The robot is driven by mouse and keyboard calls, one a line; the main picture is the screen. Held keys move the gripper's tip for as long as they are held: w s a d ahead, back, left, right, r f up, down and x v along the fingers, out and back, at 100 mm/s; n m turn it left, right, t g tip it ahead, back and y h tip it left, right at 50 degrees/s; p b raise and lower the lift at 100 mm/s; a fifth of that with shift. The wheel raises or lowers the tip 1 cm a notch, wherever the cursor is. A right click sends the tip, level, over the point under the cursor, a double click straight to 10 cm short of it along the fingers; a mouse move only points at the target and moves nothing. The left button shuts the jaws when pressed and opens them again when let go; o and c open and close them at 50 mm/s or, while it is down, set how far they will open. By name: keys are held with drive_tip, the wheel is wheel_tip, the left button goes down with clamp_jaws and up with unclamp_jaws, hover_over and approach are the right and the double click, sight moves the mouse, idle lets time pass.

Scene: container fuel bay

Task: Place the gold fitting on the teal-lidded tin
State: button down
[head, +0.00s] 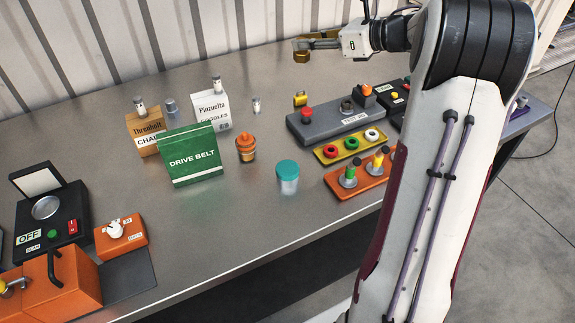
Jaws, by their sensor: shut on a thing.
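My gripper (306,45) is at the top of the head view, above the far part of the workbench and near the corrugated wall. It is shut on a gold fitting (302,57), partly hidden by the fingers. The teal-lidded tin (287,179) stands upright near the bench's front edge, with a clear body and a flat, bare teal lid. My gripper is well above and behind the tin, a little to its right in the picture, and apart from it.
The green drive belt box (192,155) and an orange bottle (246,148) stand left of the tin. An orange tray (340,192) with posts, a yellow tray (328,156) with rings and a grey panel (335,127) are to its right. Bench (240,205) is clear front left of the tin.

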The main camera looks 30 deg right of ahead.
drive_tip(key=s+a+f, duration=0.3)
drive_tip(key=s+a, duration=0.1)
drive_tip(key=s, duration=0.5)
drive_tip(key=n+g+y, duration=0.1)
hover_over(293, 172)
wheel_tip(293, 172, down, 5)
drive_tip(key=shift+f, duration=0.1)
drive_tip(key=shift+d+f, duration=0.1)
drive_tip(key=shift+f, duration=2.85)
drive_tip(key=shift+f, duration=2.05)
drive_tip(key=shift+f, duration=0.15)
